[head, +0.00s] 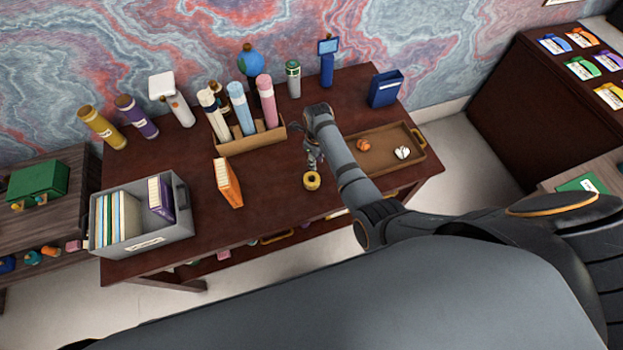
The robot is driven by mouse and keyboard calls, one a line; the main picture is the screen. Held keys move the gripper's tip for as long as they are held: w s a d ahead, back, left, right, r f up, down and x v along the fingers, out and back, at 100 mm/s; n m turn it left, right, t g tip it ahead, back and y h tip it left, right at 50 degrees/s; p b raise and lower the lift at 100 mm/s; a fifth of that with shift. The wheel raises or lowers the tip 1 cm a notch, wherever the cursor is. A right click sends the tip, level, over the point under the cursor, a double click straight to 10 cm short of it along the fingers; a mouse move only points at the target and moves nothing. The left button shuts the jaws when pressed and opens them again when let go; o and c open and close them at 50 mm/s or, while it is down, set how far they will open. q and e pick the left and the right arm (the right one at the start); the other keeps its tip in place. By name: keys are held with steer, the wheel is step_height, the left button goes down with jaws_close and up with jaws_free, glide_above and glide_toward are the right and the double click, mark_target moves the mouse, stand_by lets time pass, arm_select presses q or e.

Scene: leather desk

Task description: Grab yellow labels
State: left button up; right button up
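A small yellow roll (312,181), which looks like the yellow labels, stands on the dark red-brown desk near its front edge, right of centre. It has a dark hole in its top. My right arm comes in from the right, and my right gripper (312,160) points down just behind and above the roll. The fingers are small and dark, so I cannot tell whether they are open or touch the roll. My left gripper is not in view.
An orange book (228,184) stands left of the roll. A grey file box (144,240) is at the desk's left, and a wooden holder (250,138) with tubes is behind. A brown tray (385,150) lies right, partly behind my arm. Desk around the roll's left is clear.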

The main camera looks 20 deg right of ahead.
mark_target(316, 175)
steer(key=shift+w+a+m+b, duration=0.2)
steer(key=shift+m+b, duration=0.1)
steer(key=shift+m, duration=0.4)
step_height(316, 175, down, 5)
steer(key=b, duration=0.3)
steer(key=shift+w+b, duration=0.1)
steer(key=shift+b, duration=0.3)
steer(key=shift+r, duration=0.15)
steer(key=f+b, duration=0.2)
steer(key=s+f+b, duration=0.1)
steer(key=f+b, duration=0.1)
steer(key=shift+s+f, duration=0.1)
steer(key=shift+f, duration=0.25)
steer(key=shift+f+b, duration=0.3)
steer(key=shift+b, duration=0.2)
steer(key=shift+r, duration=0.1)
steer(key=shift+c, duration=0.3)
jaws_close()
